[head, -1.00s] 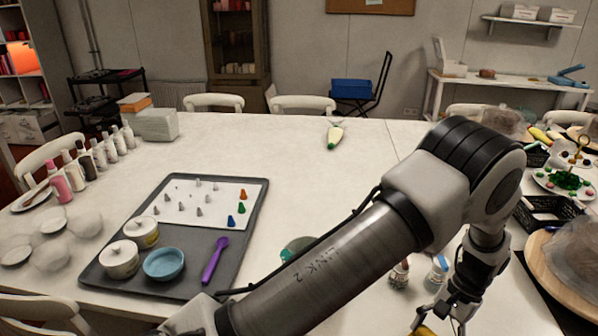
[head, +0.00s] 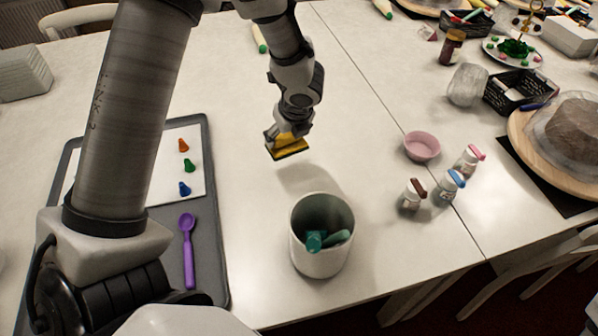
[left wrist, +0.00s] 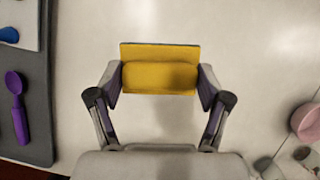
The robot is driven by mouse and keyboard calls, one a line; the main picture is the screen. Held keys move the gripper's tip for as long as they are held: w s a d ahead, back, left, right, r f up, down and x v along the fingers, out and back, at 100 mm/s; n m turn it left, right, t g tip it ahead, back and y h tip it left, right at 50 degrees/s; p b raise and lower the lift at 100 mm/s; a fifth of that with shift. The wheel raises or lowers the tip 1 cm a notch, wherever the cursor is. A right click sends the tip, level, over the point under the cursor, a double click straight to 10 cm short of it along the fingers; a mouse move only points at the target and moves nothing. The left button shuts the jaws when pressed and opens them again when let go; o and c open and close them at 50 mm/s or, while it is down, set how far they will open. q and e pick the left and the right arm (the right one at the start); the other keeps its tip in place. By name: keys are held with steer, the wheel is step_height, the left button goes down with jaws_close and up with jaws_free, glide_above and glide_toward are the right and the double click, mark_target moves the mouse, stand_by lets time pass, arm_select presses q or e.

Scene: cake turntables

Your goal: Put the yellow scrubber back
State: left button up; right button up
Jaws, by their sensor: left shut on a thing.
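The yellow scrubber (head: 287,148) is a yellow block with a dark underside. My left gripper (head: 291,132) is shut on it and holds it above the white table, just behind a white cylindrical holder (head: 307,262). In the left wrist view the scrubber (left wrist: 160,77) spans between the two fingers of my left gripper (left wrist: 160,84). The holder stands upright and has teal-handled items (head: 316,240) inside.
A grey tray (head: 212,235) with a purple spoon (head: 188,250) lies at the left. Small bottles (head: 447,188) and a pink bowl (head: 422,146) stand to the right. The table (head: 365,95) between them is largely clear.

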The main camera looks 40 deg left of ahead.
arm_select(q)
steer(key=m, duration=0.1)
steer(key=m+t+h, duration=0.1)
steer(key=m, duration=0.1)
steer(key=s+m, duration=0.1)
steer(key=shift+d+r+m, duration=0.25)
steer(key=shift+d+m, duration=0.05)
steer(key=shift+m, duration=0.1)
steer(key=s+d+r+m+t+h, duration=0.15)
steer(key=s+d+m+h, duration=0.35)
steer(key=m, duration=0.6)
steer(key=shift+y, duration=0.3)
steer(key=f+b, duration=0.7)
steer(key=w+f+b, duration=0.1)
steer(key=f+b, duration=0.2)
steer(key=shift+w+d+f, duration=0.1)
steer(key=shift+d+f, duration=0.05)
steer(key=shift+d, duration=0.2)
steer(key=o, duration=1)
steer(key=shift+c, duration=0.2)
